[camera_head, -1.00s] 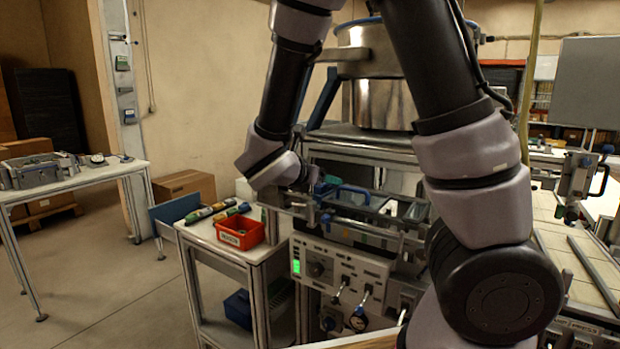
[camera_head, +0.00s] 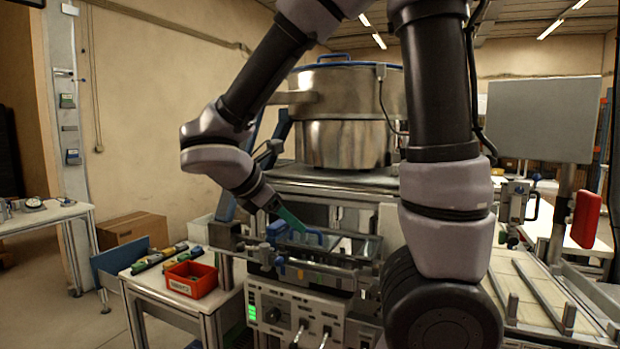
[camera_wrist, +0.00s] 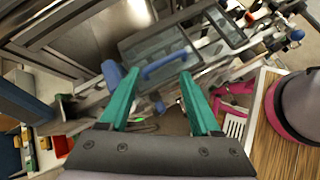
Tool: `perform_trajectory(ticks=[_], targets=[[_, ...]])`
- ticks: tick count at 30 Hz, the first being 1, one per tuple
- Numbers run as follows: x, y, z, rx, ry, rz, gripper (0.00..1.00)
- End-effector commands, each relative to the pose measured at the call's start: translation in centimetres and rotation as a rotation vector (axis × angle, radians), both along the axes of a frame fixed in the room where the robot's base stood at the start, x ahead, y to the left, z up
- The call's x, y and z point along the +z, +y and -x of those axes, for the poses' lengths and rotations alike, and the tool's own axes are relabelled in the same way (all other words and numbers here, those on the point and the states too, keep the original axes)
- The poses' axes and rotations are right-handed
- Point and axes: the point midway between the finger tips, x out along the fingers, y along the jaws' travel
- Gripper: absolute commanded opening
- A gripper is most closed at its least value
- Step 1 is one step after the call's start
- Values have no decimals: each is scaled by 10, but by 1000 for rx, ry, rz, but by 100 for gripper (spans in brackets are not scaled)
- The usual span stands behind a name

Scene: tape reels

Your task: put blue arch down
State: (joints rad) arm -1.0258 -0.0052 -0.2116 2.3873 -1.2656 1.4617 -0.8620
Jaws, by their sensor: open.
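The blue arch (camera_wrist: 168,65) shows in the wrist view just beyond and between my fingertips, against a clear-panelled tray unit (camera_wrist: 205,38). It also shows in the head view (camera_head: 313,237), at the front of the machine's top. My gripper (camera_wrist: 158,74) is open, with its two teal fingers spread apart. In the head view my gripper (camera_head: 298,227) points down toward the arch, and one teal finger shows clearly. I cannot tell whether a finger touches the arch, or exactly what its feet rest on.
A large metal pot (camera_head: 345,130) stands behind the arch. A red bin (camera_head: 190,279) sits on a side table at left. The machine's control panel (camera_head: 290,318) is below. A grey panel (camera_head: 540,120) stands at right. Rails and clamps crowd the arch.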

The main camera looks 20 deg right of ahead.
Motion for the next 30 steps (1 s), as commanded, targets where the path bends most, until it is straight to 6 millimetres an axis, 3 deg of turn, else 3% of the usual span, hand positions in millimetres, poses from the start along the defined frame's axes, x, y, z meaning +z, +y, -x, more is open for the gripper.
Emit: perform_trajectory(ticks=[1, 6, 11, 18, 24, 30], targets=[[2, -17, 7, -121, -21, -109, 64], [7, -44, 34, -529, -121, -465, 64], [22, -53, 52, -911, -256, -789, 64], [66, -56, 61, -1430, -508, -1254, 64], [97, -59, 61, -1681, -659, -1512, 64], [106, -59, 60, -1750, -700, -1586, 64]])
